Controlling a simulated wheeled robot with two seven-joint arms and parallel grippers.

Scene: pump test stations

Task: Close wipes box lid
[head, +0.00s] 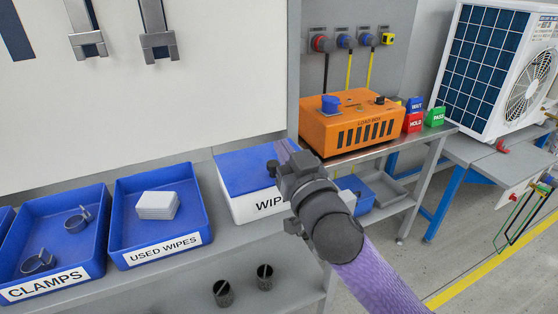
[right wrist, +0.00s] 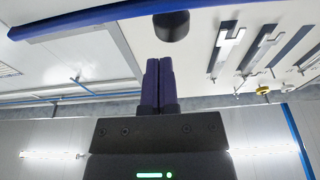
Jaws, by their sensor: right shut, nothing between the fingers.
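The wipes box (head: 255,203) is white, with a label partly hidden by my right gripper. Its blue lid (head: 243,168) lies over the top in the head view; I cannot tell whether it is fully down. A blue edge (right wrist: 90,22), likely the lid's, crosses the top of the right wrist view, with a dark round knob (right wrist: 171,25) just beyond my fingertips. My right gripper (head: 283,150) is over the lid's right part, its fingers together and empty; they also show in the wrist view (right wrist: 159,64). Contact with the lid is unclear. My left gripper is out of view.
Left of the box stand a blue used-wipes bin (head: 118,225) with a white stack (head: 158,205) and a clamps bin (head: 75,268). An orange load box (head: 350,125) stands on the bench to the right. Two dark cups (head: 223,292) (head: 265,277) are below the box.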

